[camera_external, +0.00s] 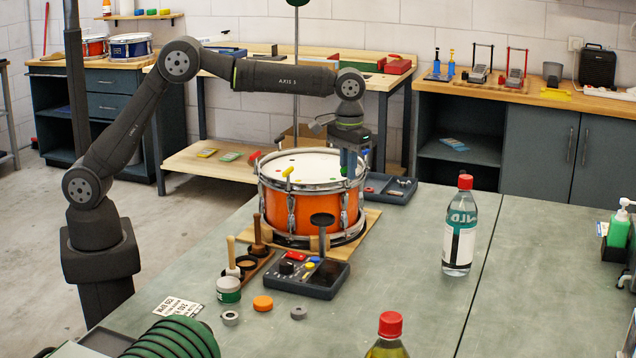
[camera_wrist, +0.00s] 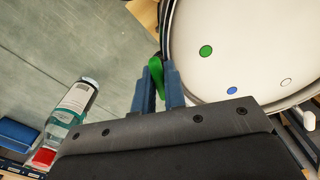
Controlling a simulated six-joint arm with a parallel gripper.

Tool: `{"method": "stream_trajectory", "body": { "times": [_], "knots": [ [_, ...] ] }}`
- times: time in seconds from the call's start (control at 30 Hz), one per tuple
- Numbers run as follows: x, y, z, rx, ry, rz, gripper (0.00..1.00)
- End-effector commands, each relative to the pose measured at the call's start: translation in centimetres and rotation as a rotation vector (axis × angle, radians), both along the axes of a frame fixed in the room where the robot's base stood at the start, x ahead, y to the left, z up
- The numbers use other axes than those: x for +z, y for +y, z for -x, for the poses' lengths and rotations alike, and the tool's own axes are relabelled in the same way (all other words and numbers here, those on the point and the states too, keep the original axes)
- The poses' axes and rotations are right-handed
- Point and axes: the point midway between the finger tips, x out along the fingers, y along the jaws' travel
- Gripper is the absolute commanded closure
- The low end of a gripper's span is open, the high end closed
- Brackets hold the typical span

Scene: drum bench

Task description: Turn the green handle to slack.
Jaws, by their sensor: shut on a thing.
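An orange snare drum (camera_external: 277,209) with a white head stands on a wooden board on the green bench. Coloured dots mark its head, and coloured handles stand at its rim. My gripper (camera_external: 350,172) points down at the drum's right rim. In the wrist view its two blue fingers (camera_wrist: 160,90) are shut on the green handle (camera_wrist: 166,71), beside the rim. The handle's lower part is hidden by the fingers, and in the external view the gripper hides the handle. A green dot (camera_wrist: 206,51) lies on the head near it.
A bottle with a red cap (camera_external: 460,228) stands right of the drum and also shows in the wrist view (camera_wrist: 72,115). A dark device (camera_external: 308,275) lies in front of the drum. A dark tray (camera_external: 388,188) lies behind it. The bench's right middle is clear.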

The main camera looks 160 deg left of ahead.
Motion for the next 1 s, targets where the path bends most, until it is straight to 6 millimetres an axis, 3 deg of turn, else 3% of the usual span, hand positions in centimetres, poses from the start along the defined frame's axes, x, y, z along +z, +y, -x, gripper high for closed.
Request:
{"method": "stream_trajectory", "body": {
  "times": [1.0],
  "knots": [
    [0.22, 0.10, 0.00, 0.965, -0.003, -0.005, 1.00]
  ]
}}
